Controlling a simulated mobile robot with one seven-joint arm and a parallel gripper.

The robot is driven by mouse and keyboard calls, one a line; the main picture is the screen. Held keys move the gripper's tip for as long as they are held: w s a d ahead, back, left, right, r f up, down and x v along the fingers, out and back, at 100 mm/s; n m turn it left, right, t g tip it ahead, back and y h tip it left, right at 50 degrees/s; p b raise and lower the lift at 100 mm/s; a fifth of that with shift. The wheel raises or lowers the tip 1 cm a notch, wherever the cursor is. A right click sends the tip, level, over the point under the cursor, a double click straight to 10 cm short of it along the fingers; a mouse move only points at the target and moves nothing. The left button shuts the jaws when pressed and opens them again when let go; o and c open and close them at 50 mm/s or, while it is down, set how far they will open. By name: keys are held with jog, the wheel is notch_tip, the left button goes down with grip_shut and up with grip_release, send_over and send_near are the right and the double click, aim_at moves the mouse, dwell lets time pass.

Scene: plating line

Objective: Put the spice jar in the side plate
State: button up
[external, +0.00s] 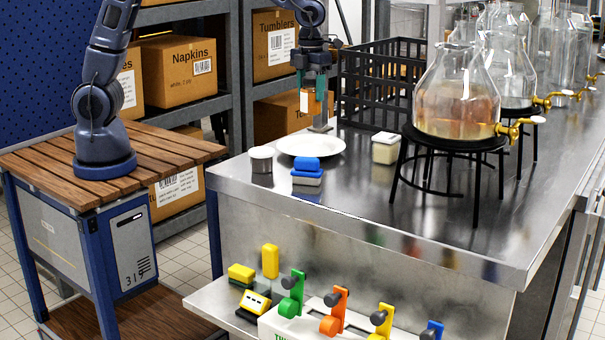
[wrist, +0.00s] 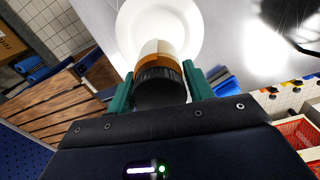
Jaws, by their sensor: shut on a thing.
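The spice jar (external: 310,104) is orange-brown with a white label. My gripper (external: 312,86), with its green fingers, is shut on it and holds it in the air. In the wrist view the jar (wrist: 160,62) sits between the two fingers (wrist: 160,88), with its black lid toward the camera. The side plate (external: 298,146) is round, white and empty, near the left end of the steel counter. In the wrist view the plate (wrist: 128,30) lies beyond the jar, which covers part of it. The jar appears apart from the plate.
A small lidded tub (external: 262,160) stands left of the plate. A blue-topped block (external: 306,172) is in front of it, and a cream container (external: 385,149) is to its right. A black crate (external: 372,95) stands behind. Glass dispensers (external: 455,95) on black stands fill the right.

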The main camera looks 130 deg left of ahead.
notch_tip(320, 180, down, 10)
jog(key=shift+f, duration=0.1)
dwell(0.4)
jog(key=o, duration=1.1)
jog(key=shift+f, duration=0.1)
notch_tip(320, 180, up, 12)
jog(key=shift+r, duration=0.15)
jog(key=shift+d, duration=0.1)
